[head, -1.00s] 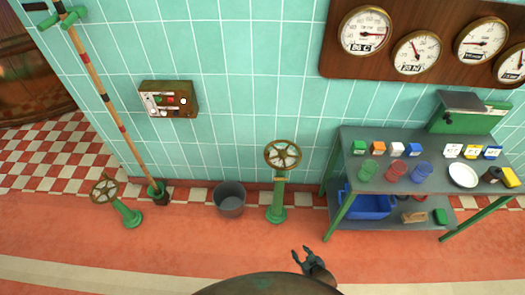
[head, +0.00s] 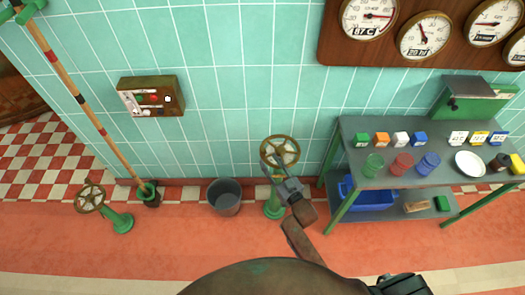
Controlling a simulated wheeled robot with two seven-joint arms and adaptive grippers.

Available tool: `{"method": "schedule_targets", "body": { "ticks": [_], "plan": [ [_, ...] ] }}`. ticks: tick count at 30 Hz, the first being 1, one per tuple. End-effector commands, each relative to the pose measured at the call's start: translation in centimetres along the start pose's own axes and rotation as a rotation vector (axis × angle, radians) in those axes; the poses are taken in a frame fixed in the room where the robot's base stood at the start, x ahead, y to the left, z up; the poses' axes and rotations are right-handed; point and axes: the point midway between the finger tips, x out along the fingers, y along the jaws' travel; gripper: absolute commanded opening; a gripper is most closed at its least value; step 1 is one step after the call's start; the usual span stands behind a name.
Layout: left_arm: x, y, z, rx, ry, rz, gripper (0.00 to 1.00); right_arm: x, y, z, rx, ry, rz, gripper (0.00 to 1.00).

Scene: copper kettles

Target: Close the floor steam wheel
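Two brass handwheels on green floor pedestals stand by the tiled wall in the head view. One wheel (head: 280,151) is at the middle, its pedestal (head: 273,208) beside a bucket. The other wheel (head: 90,197) is at the far left, tilted on its short pedestal. I cannot tell which is the steam wheel from any label. My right gripper (head: 274,170) is at the lower rim of the middle wheel and covers part of its stem. Whether the fingers touch the rim, and how far apart they are, is too small to tell. My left gripper is out of view.
A grey bucket (head: 225,196) stands left of the middle pedestal. A metal table (head: 350,178) with cubes, cups and a plate stands at right. A control box (head: 151,96) and gauges (head: 425,35) hang on the wall. A long pole (head: 85,103) leans at left.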

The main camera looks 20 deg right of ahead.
Motion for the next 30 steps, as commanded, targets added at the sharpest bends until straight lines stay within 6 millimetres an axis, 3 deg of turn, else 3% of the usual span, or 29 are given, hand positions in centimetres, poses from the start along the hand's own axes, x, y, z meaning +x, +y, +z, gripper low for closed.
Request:
{"method": "schedule_targets", "body": {
  "ticks": [6,12,22,30],
  "plan": [
    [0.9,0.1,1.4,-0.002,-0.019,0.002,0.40,3.7,0.0,0.2,0.000,0.000,0.000,0.37],
    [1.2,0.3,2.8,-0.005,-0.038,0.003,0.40,5.5,0.0,0.2,0.000,-0.001,0.000,0.37],
    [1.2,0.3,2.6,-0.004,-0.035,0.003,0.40,5.9,0.0,0.1,0.000,-0.001,0.000,0.37],
    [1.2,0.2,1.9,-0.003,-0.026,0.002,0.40,5.9,0.0,0.1,0.000,-0.001,0.000,0.18]
  ]
}}
